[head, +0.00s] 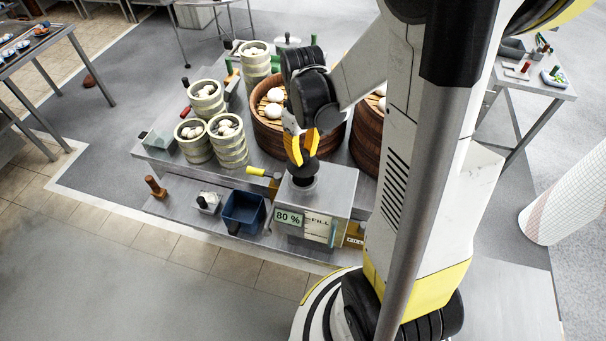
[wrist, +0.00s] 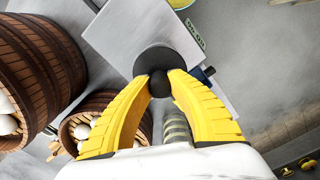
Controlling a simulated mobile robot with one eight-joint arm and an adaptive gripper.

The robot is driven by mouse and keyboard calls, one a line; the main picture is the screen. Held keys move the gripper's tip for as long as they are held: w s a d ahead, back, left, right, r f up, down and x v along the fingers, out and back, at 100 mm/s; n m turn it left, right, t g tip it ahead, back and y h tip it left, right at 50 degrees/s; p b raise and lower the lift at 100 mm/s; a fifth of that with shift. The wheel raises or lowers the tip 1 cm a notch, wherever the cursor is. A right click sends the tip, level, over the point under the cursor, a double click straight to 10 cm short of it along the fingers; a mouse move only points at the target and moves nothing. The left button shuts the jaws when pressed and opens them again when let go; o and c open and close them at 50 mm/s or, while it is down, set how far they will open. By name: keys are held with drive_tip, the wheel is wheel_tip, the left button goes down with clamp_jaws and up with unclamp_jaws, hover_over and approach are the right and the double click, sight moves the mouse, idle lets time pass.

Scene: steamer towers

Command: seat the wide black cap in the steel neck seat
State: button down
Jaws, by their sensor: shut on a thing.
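My gripper (head: 301,158) is shut on the knob of the wide black cap (head: 302,170), above the top of a steel box (head: 335,183). In the wrist view the yellow fingers (wrist: 159,80) close on the round black knob, and the cap's wide disc (wrist: 158,57) shows beyond them, over the box top (wrist: 125,30). A dark grey round neck (head: 302,187) shows just under the cap in the head view. I cannot tell whether the cap touches it. The neck seat is hidden by the cap in the wrist view.
A large wooden steamer (head: 268,135) with buns stands close behind, another (head: 364,140) to its right. Several pale steamer towers (head: 229,150) stand left. A blue bin (head: 243,212) and a yellow-handled tool (head: 262,172) lie left of the box. An 80 % sign (head: 288,218) fronts it.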

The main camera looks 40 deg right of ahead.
sight(303, 167)
drive_tip(key=shift+f+b, duration=1.7)
drive_tip(key=shift+f+b, duration=1)
drive_tip(key=shift+f, duration=0.1)
idle(0.4)
drive_tip(key=c, duration=1.3)
unclamp_jaws()
wheel_tip(303, 167, up, 12)
drive_tip(key=shift+r, duration=0.1)
